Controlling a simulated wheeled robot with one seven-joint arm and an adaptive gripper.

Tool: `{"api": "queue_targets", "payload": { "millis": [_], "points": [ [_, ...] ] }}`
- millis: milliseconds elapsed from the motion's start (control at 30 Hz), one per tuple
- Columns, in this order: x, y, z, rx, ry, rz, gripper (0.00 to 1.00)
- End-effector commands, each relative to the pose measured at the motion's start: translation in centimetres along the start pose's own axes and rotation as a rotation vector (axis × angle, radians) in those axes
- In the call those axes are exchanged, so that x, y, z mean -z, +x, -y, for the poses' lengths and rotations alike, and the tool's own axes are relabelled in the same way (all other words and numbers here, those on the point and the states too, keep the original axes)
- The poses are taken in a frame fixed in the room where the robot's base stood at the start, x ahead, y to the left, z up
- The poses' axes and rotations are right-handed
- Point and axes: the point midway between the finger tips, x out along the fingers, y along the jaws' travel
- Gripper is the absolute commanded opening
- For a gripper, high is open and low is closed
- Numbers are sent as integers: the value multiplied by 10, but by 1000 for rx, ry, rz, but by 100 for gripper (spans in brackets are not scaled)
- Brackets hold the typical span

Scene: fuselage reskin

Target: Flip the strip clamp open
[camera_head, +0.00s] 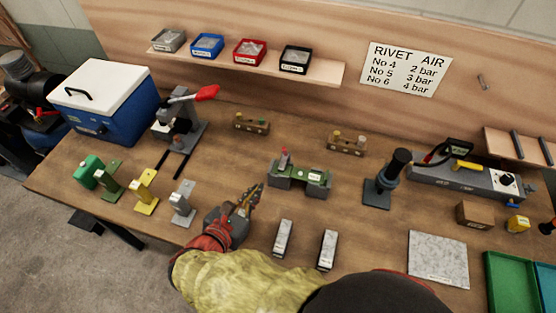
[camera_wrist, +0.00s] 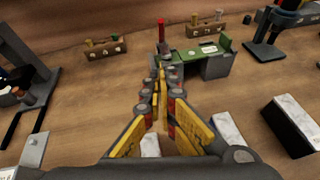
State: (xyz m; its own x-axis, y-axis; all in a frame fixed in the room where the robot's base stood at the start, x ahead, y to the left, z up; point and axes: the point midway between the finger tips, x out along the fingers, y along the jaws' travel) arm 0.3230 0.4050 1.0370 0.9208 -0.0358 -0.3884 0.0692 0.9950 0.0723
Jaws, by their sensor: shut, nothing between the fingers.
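A green strip (camera_head: 305,175) lies across grey support blocks near the middle of the bench. A small upright lever with a red tip (camera_head: 284,156) stands at its left end; this looks like the strip clamp, though its exact state is too small to tell. In the wrist view the red-tipped lever (camera_wrist: 161,32) rises just beyond my fingertips, with the green strip (camera_wrist: 203,50) to its right. My gripper (camera_head: 257,190) is shut and empty, just left of the clamp. In the wrist view its fingers (camera_wrist: 159,72) meet and point at the lever's foot; contact cannot be told.
Two wooden blocks with pegs (camera_head: 251,123) (camera_head: 346,144) stand behind. Two grey-topped blocks (camera_head: 283,238) (camera_head: 327,250) lie in front. A red-handled press (camera_head: 180,120) and a blue cooler (camera_head: 103,105) are at left. A dark upright tool (camera_head: 390,178) stands at right.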

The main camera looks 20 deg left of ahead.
Motion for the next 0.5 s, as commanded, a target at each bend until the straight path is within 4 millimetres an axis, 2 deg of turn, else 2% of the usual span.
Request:
{"api": "queue_targets", "payload": {
  "millis": [167, 267, 500],
  "points": [
    [0, 3, 0, 1, 1, -1, 0],
    [1, 13, 1, 3, 2, -1, 0],
    [2, 56, 2, 6, 3, -1, 0]
  ]
}}
